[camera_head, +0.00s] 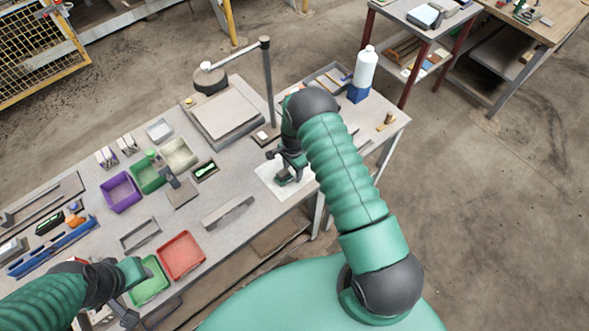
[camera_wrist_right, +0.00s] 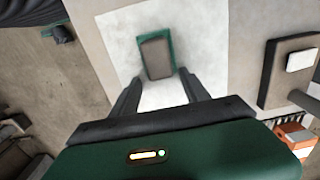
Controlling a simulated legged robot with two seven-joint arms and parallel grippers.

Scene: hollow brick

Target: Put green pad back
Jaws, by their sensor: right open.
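A small pad (camera_wrist_right: 157,57) with a green rim and a grey-brown top lies on a white sheet (camera_wrist_right: 112,40) in the right wrist view. My right gripper (camera_wrist_right: 160,82) is open, its two fingers pointing at the pad's near end, one toward each side. I cannot tell whether they touch it. In the head view my right gripper (camera_head: 284,177) is low over the white sheet (camera_head: 268,172) and mostly hides the pad. My left gripper (camera_head: 134,292) is at the lower left, beside the green tray; its jaws are unclear.
A small dark tray (camera_head: 205,176) with a green-and-white item lies left of the sheet. Purple (camera_head: 120,194), green (camera_head: 146,180) and red (camera_head: 181,263) bins stand farther left. A thin post (camera_head: 268,85) and a white bottle (camera_head: 365,70) stand behind my right arm.

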